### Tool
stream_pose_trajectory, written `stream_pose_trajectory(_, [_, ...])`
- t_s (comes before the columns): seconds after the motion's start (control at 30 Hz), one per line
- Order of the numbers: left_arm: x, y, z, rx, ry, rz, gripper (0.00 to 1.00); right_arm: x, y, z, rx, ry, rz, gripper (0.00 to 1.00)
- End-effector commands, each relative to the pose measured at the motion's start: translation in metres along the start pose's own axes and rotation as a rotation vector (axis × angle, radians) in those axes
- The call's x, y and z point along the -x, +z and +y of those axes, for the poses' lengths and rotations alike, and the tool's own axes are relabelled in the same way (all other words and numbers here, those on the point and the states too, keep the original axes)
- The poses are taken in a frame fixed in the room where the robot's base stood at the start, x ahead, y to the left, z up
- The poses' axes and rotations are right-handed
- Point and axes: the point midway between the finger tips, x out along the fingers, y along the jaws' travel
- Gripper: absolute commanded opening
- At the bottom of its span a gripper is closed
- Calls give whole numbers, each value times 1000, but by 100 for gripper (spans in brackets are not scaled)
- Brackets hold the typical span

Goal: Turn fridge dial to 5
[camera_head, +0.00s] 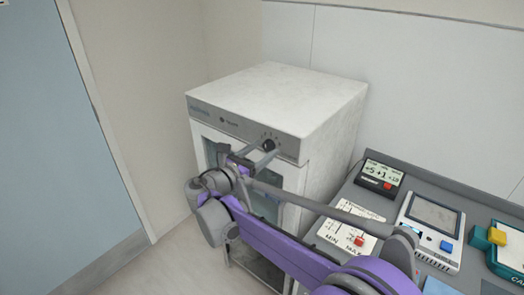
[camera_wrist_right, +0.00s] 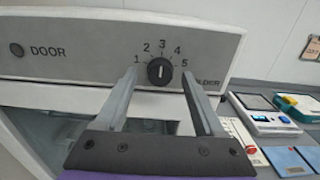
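The white fridge (camera_head: 290,105) has a grey control panel with a round black dial (camera_head: 269,144). In the right wrist view the dial (camera_wrist_right: 160,71) sits below a printed scale from 1 to 5. Its white mark looks upright, in line with the 3. My right gripper (camera_head: 250,153) is in front of the panel. In the wrist view its two fingers (camera_wrist_right: 159,75) are open, one at each side of the dial, with gaps between them and the knob. Whether the tips reach the panel is unclear. My left gripper is not in view.
A grey counter (camera_head: 404,172) stands right of the fridge. It bears a small black display (camera_head: 380,177), a white device with a screen (camera_head: 434,217), and a MIN/MAX card with a red knob (camera_head: 359,240). A blue door (camera_head: 45,130) is at left.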

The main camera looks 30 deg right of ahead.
Motion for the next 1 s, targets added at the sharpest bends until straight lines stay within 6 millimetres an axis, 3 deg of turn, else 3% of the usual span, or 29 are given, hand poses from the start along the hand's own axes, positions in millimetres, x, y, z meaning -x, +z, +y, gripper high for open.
stream_pose_trajectory(0.03, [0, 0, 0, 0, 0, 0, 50, 0, 0, 0, 0, 0, 0, 63])
stream_pose_trajectory(0.4, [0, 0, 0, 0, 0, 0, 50, 0, 0, 0, 0, 0, 0, 0])
stream_pose_trajectory(0.77, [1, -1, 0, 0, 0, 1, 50, 0, 0, 0, -36, 0, 0, 0])
stream_pose_trajectory(1.0, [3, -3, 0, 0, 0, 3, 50, 0, 1, 0, -169, 0, 0, 0])
